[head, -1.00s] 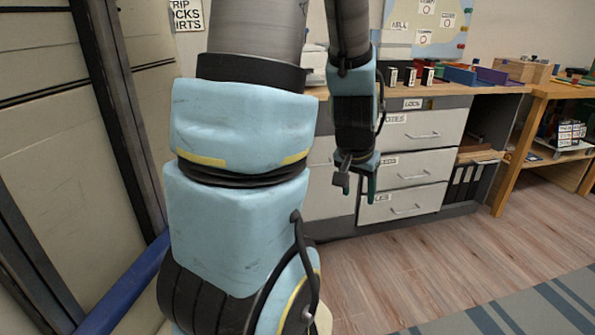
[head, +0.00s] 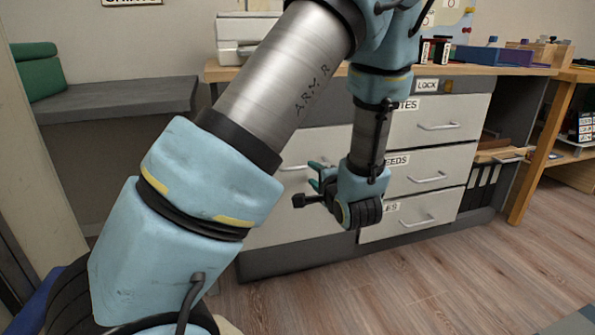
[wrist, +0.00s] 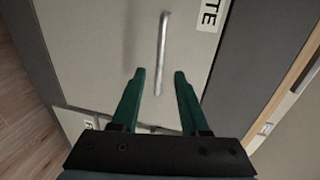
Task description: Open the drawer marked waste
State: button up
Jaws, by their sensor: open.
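My gripper (head: 308,183) is open and empty in front of the large grey front (head: 276,225) of the cabinet's left section. In the wrist view my gripper's two green fingers (wrist: 159,80) are spread. Ahead of them is a grey front (wrist: 88,50) with a metal bar handle (wrist: 162,52), roughly in line with the gap between the fingers. A white label (wrist: 210,12) beside the handle shows the letters "TE"; the rest is cut off. In the head view the handle (head: 293,167) shows partly near my gripper. This front appears shut.
Three shut drawers stand to the right: the top (head: 460,118), with a label ending "TES", the middle (head: 455,165), ending "EEDS", and the bottom (head: 445,208). A "LOCK" label (head: 427,85) is above. Boxes stand on the worktop. The wood floor (head: 400,285) in front is clear.

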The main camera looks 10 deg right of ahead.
aim_at(305, 167)
jog(key=b+x, duration=0.2)
jog(key=x, duration=0.5)
jog(key=shift+w+f+b, duration=0.1)
jog(key=shift+b, duration=0.2)
jog(key=shift+w, duration=0.55)
jog(key=shift+c, duration=0.4)
grip_shut()
